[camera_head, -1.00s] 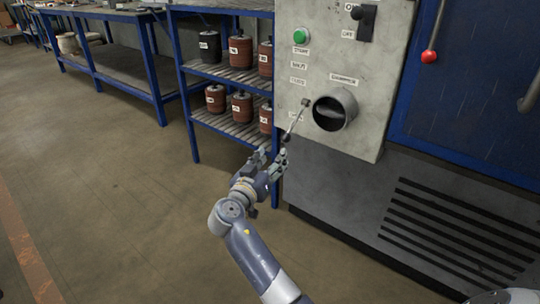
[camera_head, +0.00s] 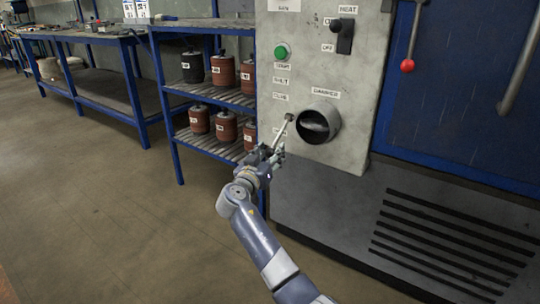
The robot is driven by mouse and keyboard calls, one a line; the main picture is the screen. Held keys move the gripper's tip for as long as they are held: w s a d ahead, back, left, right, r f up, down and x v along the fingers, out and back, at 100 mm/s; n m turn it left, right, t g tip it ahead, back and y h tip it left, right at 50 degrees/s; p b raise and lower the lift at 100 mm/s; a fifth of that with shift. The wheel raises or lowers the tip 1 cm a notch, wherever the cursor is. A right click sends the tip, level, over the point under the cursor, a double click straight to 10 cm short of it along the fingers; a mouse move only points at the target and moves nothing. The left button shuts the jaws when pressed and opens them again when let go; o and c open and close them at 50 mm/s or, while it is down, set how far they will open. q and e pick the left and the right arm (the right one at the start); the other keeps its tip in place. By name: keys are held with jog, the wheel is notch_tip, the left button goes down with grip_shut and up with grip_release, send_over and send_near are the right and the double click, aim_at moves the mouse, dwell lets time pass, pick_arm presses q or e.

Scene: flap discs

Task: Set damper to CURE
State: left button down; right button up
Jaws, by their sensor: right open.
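The damper (camera_head: 318,122) is a round grey duct opening on the light grey panel, with a plate inside and a label above it. Its thin metal lever (camera_head: 282,131) is left of the opening and slants from a dark knob-like end at upper right down to the lower left. A column of small labels (camera_head: 280,97) runs down the panel's left; the lowest is partly hidden and the words are too small to read surely. My right gripper (camera_head: 272,156) is open at the lever's lower end; I cannot tell whether it touches. My left gripper is out of view.
A green button (camera_head: 282,52) and a black switch (camera_head: 344,36) are higher on the panel. A red-knobbed lever (camera_head: 407,66) hangs before the blue door at right. A blue shelf (camera_head: 207,92) with several canisters stands close left of the panel. The floor at left is clear.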

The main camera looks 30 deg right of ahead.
grip_shut()
jog(key=shift+a+r, duration=0.1)
dwell(0.3)
